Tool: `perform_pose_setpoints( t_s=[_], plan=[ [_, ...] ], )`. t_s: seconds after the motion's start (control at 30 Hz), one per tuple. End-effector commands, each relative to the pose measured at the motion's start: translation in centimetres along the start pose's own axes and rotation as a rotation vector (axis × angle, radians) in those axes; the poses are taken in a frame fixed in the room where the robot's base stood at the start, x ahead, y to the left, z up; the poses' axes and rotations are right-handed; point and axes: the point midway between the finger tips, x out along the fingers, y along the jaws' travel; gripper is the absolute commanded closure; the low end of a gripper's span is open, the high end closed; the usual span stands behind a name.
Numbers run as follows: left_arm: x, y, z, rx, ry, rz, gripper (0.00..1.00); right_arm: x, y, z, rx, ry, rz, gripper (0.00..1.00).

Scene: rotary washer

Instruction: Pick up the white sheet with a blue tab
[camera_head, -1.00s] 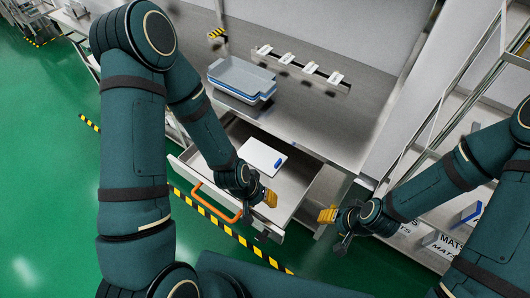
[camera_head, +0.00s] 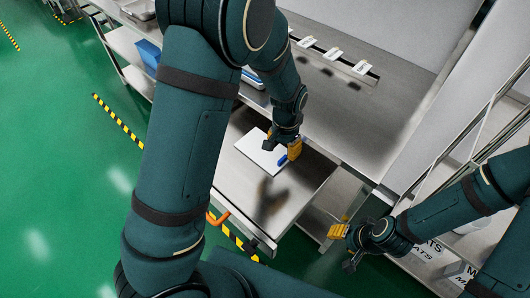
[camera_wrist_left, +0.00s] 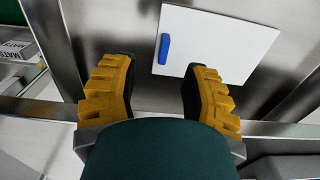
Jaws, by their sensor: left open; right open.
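The white sheet (camera_head: 258,150) lies flat in the open metal drawer, with its blue tab (camera_head: 282,160) at the right edge. In the left wrist view the sheet (camera_wrist_left: 220,45) lies beyond the fingertips, and the blue tab (camera_wrist_left: 164,49) shows between the lines of the two fingers. My left gripper (camera_head: 284,147) is over the drawer beside the tab, open and empty; its yellow fingers also show in the left wrist view (camera_wrist_left: 155,85). Whether it touches the sheet I cannot tell. My right gripper (camera_head: 345,245) is open and empty, right of the drawer and away from the sheet.
The drawer (camera_head: 240,195) has an orange handle (camera_head: 218,217) at its front. A steel worktop (camera_head: 350,125) stands behind it, with several white labels on a rail (camera_head: 335,52). A rack with labelled shelves (camera_head: 432,250) stands at the right. Green floor is open at the left.

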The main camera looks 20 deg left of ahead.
Motion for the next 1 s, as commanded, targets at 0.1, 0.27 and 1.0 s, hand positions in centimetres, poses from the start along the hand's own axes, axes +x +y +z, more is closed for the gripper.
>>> perform_pose_setpoints(
  t_s=[0.1,0.27,1.0],
  plan=[
    [2.0,0.0,0.1,0.0,-0.002,0.001,0.54,0.5,0.2,-0.1,-0.001,0.003,0.0,0.53],
    [2.9,0.0,0.0,0.0,0.0,0.001,0.54,0.7,0.2,-0.1,-0.001,0.005,0.0,0.53],
    [8.1,-0.7,0.2,0.0,0.001,0.001,0.55,2.3,0.8,-0.3,-0.002,0.013,0.0,0.53]
  ],
)
